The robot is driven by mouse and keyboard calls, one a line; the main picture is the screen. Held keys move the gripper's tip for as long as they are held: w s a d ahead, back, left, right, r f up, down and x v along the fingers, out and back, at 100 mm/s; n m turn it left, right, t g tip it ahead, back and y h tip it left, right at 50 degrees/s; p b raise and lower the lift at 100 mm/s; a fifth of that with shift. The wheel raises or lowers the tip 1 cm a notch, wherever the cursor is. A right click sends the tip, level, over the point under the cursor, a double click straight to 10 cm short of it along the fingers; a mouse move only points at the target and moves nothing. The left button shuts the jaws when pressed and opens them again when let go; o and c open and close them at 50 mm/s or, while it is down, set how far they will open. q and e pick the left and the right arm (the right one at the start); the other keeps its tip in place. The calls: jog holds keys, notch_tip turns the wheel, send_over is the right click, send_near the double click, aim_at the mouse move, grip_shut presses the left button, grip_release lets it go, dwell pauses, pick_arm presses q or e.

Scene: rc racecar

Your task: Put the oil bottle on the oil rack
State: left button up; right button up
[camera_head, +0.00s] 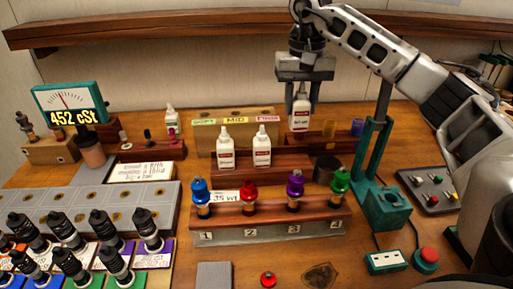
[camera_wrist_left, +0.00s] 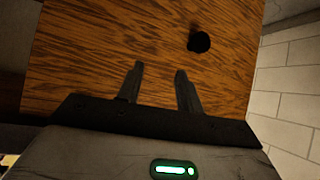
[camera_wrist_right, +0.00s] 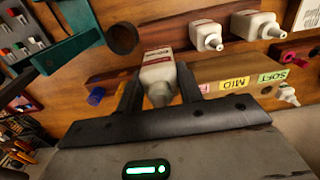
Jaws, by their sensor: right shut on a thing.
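My right gripper (camera_head: 301,88) points down and is shut on a white oil bottle (camera_head: 300,113) with a red-and-white label, held upright. The bottle also shows between the fingers in the right wrist view (camera_wrist_right: 158,70). It is just right of the wooden rack (camera_head: 205,137) with green SOFT, yellow MID and pink labels; I cannot tell whether its base touches anything. Two similar bottles (camera_head: 225,150) (camera_head: 262,148) stand in front of the rack. Another small white bottle (camera_head: 171,120) stands farther left. My left gripper (camera_wrist_left: 160,85) is open and empty, seen only in the left wrist view.
A front rack (camera_head: 265,230) numbered 1 to 4 carries blue, red, purple and green-topped pieces. A dark round cup (camera_head: 327,169) and a teal stand (camera_head: 372,150) are right of the bottles. A viscosity display (camera_head: 70,103) and shock absorbers (camera_head: 105,226) occupy the left.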

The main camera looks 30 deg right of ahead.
aim_at(301, 122)
jog(key=f, duration=0.4)
jog(key=shift+s+f, duration=0.3)
jog(key=shift+f, duration=0.1)
jog(key=shift+w+f+p, duration=0.1)
jog(key=shift+f+p, duration=0.45)
jog(key=shift+f, duration=1.75)
jog(key=shift+f, duration=0.15)
jog(key=o, duration=1)
notch_tip(301, 122, up, 12)
jog(key=shift+r+b, duration=0.2)
jog(key=shift+b, duration=0.25)
